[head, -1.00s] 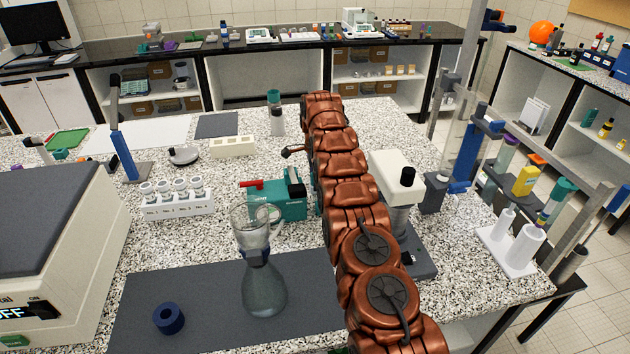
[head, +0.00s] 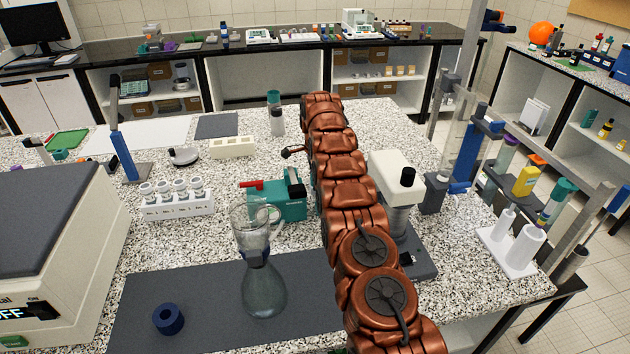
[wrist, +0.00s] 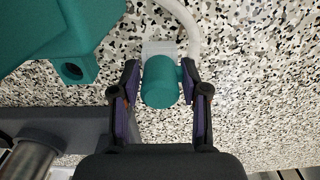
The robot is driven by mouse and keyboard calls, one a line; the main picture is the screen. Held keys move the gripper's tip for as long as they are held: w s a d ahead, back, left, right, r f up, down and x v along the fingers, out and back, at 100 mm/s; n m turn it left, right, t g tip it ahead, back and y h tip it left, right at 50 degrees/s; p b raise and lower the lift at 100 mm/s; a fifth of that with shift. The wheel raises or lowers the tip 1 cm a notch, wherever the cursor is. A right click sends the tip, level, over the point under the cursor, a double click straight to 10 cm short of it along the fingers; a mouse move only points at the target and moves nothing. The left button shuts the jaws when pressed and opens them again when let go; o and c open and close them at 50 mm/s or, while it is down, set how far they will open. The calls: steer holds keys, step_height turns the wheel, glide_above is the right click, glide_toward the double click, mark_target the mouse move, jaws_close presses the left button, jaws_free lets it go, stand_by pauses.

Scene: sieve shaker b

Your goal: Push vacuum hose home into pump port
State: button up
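The teal pump (head: 291,203) stands on the speckled bench beside my arm in the head view. In the wrist view its teal body (wrist: 40,28) fills the upper left, with a dark round port opening (wrist: 84,70) facing the lower right. A teal cylindrical hose end (wrist: 160,85) is in the middle of the wrist view, to the right of the port and apart from it. The pale vacuum hose (wrist: 190,25) curves away above it. My gripper (wrist: 160,72) has one finger on each side of the hose end, with a narrow gap at the left finger. The head view hides my gripper behind my arm.
A glass flask (head: 264,288) stands on the dark mat (head: 205,290), with a blue ring (head: 168,320) nearby. A white-topped device (head: 397,172) stands right of my arm. A white rack of vials (head: 178,207) sits left of the pump. Bare bench shows beside the hose end.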

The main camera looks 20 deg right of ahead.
jaws_close()
steer(key=o, duration=0.8)
jaws_free()
steer(key=shift+o, duration=0.2)
steer(key=shift+d+r+p, duration=0.1)
steer(key=shift+p, duration=0.2)
